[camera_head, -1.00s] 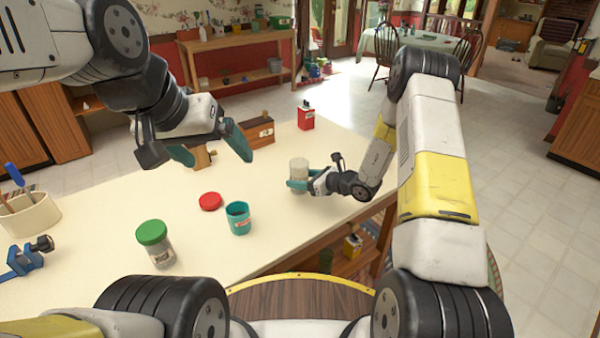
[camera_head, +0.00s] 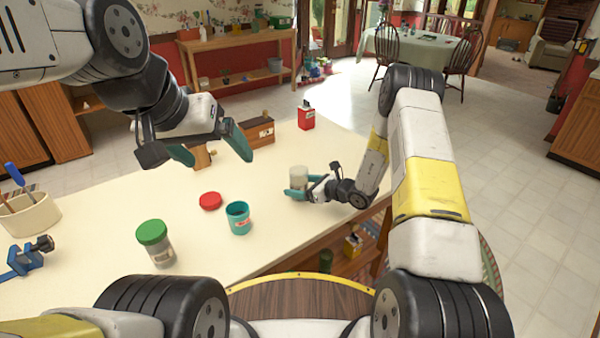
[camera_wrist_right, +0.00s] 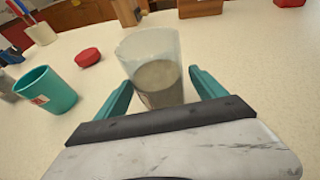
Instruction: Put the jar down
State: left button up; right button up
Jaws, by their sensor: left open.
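The clear lidless jar (camera_head: 299,174) with grey-brown contents stands upright, apparently on the table (camera_head: 130,205) near its right front edge. Its base is partly hidden behind my right gripper (camera_head: 300,190). In the right wrist view the jar (camera_wrist_right: 158,72) is between the two teal fingers of my right gripper (camera_wrist_right: 160,80), which look spread with narrow gaps beside it. My left gripper (camera_head: 210,148) is open and empty above the table, left of the jar.
A red lid (camera_head: 210,201), a teal cup (camera_head: 238,218) and a green-lidded jar (camera_head: 155,243) stand left of the jar. Behind are a red can (camera_head: 306,115) and a wooden box (camera_head: 258,132). A blue clamp (camera_head: 28,255) and tool pot (camera_head: 28,212) are far left.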

jog(key=shift+s+d+r, duration=0.1)
jog(key=shift+d+r, duration=0.15)
jog(key=v, duration=1.1)
jog(key=s+a+r+n+g, duration=0.3)
jog(key=s+r+n, duration=0.4)
jog(key=r, duration=0.4)
jog(key=s+a+r+n+g, duration=0.35)
jog(key=s+r+n, duration=0.35)
jog(key=r, duration=0.4)
jog(key=s+d+r+n+t+h, duration=0.4)
jog(key=s+d+r+n+h, duration=0.4)
jog(key=s+d+n, duration=0.3)
jog(key=s+r+n, duration=0.1)
jog(key=s, duration=0.3)
jog(key=shift+d+r+h, duration=0.35)
jog(key=shift+d+h, duration=0.05)
